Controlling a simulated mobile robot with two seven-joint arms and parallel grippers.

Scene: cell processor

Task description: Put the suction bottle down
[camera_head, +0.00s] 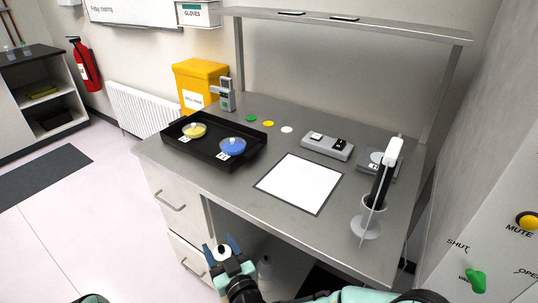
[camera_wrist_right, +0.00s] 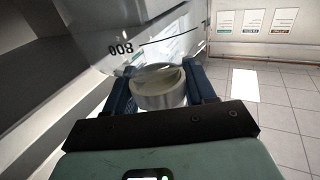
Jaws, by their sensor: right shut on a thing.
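My right gripper (camera_head: 222,249) is in front of the bench's front edge, below the worktop. In the right wrist view its two blue fingers (camera_wrist_right: 168,88) are closed on the pale round neck or cap of the suction bottle (camera_wrist_right: 118,42). The bottle is clear, with an "800" mark on its wall. In the head view only a small pale part of it shows between the fingers; the gripper hides much of the rest. My left gripper is not in view.

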